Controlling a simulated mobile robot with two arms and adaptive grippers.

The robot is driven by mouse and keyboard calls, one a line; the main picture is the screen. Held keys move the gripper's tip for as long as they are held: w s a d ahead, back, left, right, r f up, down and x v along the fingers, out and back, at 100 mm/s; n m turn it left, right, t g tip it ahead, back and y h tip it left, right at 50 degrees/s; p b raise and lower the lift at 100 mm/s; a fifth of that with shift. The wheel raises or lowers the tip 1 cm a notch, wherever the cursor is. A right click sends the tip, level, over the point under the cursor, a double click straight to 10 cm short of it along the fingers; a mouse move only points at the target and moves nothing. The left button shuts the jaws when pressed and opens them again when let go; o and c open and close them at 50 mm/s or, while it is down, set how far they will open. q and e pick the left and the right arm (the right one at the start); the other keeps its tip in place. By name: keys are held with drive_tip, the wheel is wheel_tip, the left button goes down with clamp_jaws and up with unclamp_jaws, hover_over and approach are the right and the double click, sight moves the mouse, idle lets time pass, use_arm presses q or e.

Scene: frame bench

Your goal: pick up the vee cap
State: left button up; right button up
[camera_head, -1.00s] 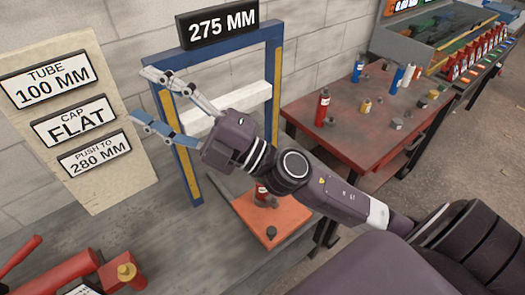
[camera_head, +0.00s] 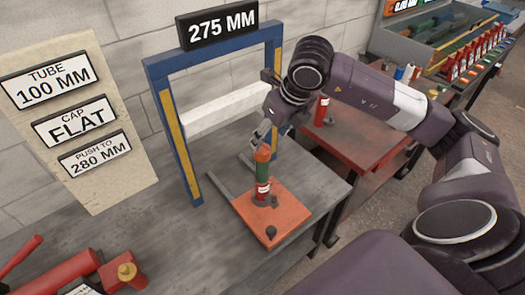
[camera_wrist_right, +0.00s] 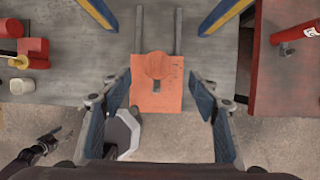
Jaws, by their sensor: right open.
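My right gripper (camera_head: 264,134) is at the top of an upright stack on the orange plate in the head view. The stack has a red, white-labelled base (camera_head: 262,188), a green tube (camera_head: 262,170) and an orange-brown cap (camera_head: 262,153). In the right wrist view my right gripper (camera_wrist_right: 160,84) is open, one finger on each side, with the round orange cap top (camera_wrist_right: 158,66) ahead between them. I cannot tell whether this cap is the vee cap. A dark gripper, apparently my left one (camera_wrist_right: 45,146), shows at lower left, its jaws unclear.
A small dark knob (camera_head: 270,232) sits on the plate. A red table (camera_head: 352,150) stands right, partly hidden by my arm.

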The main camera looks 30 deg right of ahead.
sight(263, 149)
drive_tip(key=p+x, duration=0.3)
drive_tip(key=x, duration=0.3)
drive_tip(key=shift+w+a+f, duration=0.1)
drive_tip(key=shift+a+f, duration=0.1)
drive_tip(key=shift+w+f, duration=0.15)
drive_tip(key=shift+f, duration=0.25)
drive_tip(key=shift+c, duration=0.4)
drive_tip(key=c, duration=1.2)
